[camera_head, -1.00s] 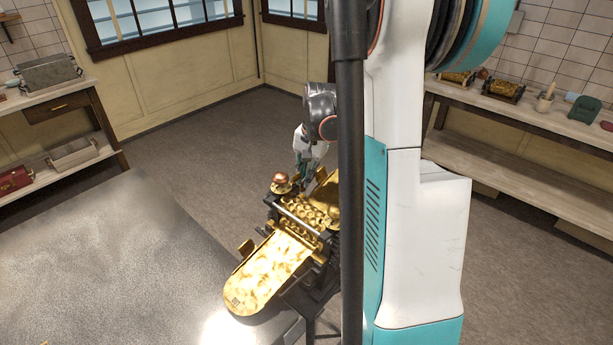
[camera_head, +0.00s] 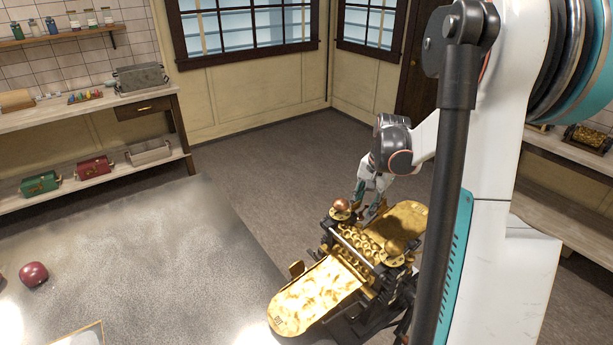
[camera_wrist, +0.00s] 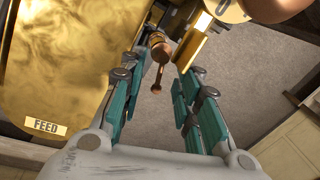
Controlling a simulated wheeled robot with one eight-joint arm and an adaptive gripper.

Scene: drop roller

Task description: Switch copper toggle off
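A small copper toggle (camera_wrist: 157,58) sticks out from the machine's edge, with a thin stem and a small round tip. My gripper (camera_wrist: 163,74) is open, its teal fingers on either side of the toggle in the picture. I cannot tell if either finger touches it. In the head view my gripper (camera_head: 371,200) is at the machine's far side, beside a copper ball knob (camera_head: 341,204); the toggle is not distinguishable there.
A gold block (camera_wrist: 191,48) on the machine is close to the right finger. The grey table (camera_head: 150,260) lies to the left, with a dark red round object (camera_head: 33,274) on it. Shelves with boxes (camera_head: 95,168) line the left wall. The floor behind the machine is clear.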

